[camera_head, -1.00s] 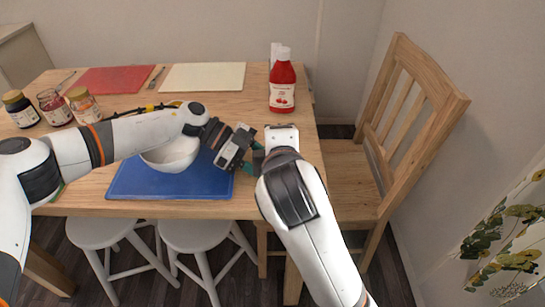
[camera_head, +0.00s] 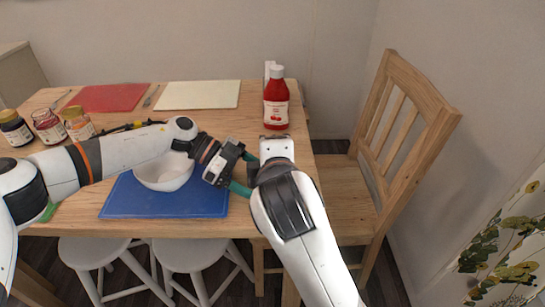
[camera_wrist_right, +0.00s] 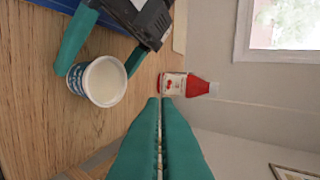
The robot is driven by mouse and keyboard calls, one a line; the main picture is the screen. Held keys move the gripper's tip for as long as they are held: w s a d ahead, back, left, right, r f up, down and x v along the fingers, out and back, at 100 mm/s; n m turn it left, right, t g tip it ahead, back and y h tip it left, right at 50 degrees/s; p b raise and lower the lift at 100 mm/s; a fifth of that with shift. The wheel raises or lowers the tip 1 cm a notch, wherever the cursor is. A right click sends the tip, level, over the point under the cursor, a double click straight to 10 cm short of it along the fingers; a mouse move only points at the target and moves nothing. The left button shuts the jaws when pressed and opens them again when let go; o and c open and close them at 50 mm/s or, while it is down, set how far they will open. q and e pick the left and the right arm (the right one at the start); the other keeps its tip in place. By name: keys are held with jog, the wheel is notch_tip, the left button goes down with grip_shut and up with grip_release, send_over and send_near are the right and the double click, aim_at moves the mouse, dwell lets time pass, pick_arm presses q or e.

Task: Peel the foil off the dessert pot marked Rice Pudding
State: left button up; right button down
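A small dessert pot (camera_wrist_right: 104,82) with a white rim and a blue patterned side shows in the right wrist view. A pale creamy surface shows inside its rim, and I see no foil across it. I cannot read its name. My left gripper (camera_head: 247,173) has its teal fingers on either side of the pot, gripping it; they also show in the right wrist view (camera_wrist_right: 101,55). My right gripper (camera_wrist_right: 160,101) has its fingers together, apart from the pot. A thin pale line shows between them; I cannot tell if it is foil. In the head view the pot is hidden.
A white bowl (camera_head: 165,172) stands on a blue mat (camera_head: 125,203). A red sauce bottle (camera_head: 276,100) stands beyond my right gripper. Several jars (camera_head: 47,127) stand at the left, with red (camera_head: 110,98) and cream (camera_head: 198,94) boards behind. A wooden chair (camera_head: 345,195) is at the right.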

pick_arm(q)
jog(key=v, duration=0.6)
jog(key=shift+a+r, duration=0.15)
jog(key=shift+a, duration=0.1)
jog(key=shift+d, duration=0.1)
jog(key=x, duration=0.8)
jog(key=shift+w, duration=0.1)
